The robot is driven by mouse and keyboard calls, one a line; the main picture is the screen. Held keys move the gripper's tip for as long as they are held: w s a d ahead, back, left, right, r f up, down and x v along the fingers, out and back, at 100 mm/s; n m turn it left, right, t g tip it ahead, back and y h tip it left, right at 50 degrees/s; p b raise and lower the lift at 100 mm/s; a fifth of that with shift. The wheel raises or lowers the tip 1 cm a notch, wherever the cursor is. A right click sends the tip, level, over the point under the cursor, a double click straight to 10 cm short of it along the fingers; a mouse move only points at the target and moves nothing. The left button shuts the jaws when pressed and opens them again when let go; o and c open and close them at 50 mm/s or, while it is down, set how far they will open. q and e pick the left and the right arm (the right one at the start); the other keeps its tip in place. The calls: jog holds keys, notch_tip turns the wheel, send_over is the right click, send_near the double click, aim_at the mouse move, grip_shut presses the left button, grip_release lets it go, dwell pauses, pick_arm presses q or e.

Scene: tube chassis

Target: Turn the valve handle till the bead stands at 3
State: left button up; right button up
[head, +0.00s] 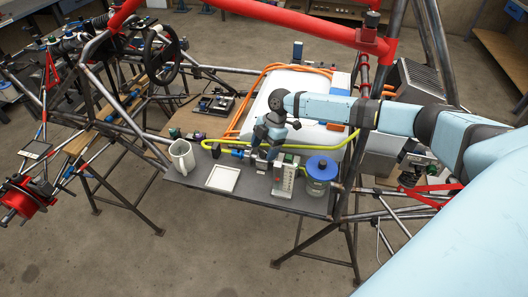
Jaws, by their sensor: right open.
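My right gripper (264,156) reaches in from the right and points down over the back of the dark grey work board. Its jaws are open, with nothing visible between them. A yellow pipe (212,141) with blue fittings (238,153) runs along the board beside and behind the gripper. The valve handle cannot be made out for certain; it may be among these fittings, partly hidden by the gripper. The bead and the number marks are too small or hidden. I cannot tell whether the fingers touch anything. My left gripper is not in view.
On the board (185,183) stand a pale mug (182,158), a white square tray (223,179), a grey box with small lights (284,178) and a blue-lidded jar (321,174). Red tube (290,18) and dark frame tubes (349,192) surround it.

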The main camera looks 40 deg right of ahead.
jog(key=shift+f, duration=0.15)
jog(key=c, duration=0.9)
jog(key=shift+m+p, duration=0.4)
jog(key=shift+p, duration=0.05)
jog(key=o, duration=0.9)
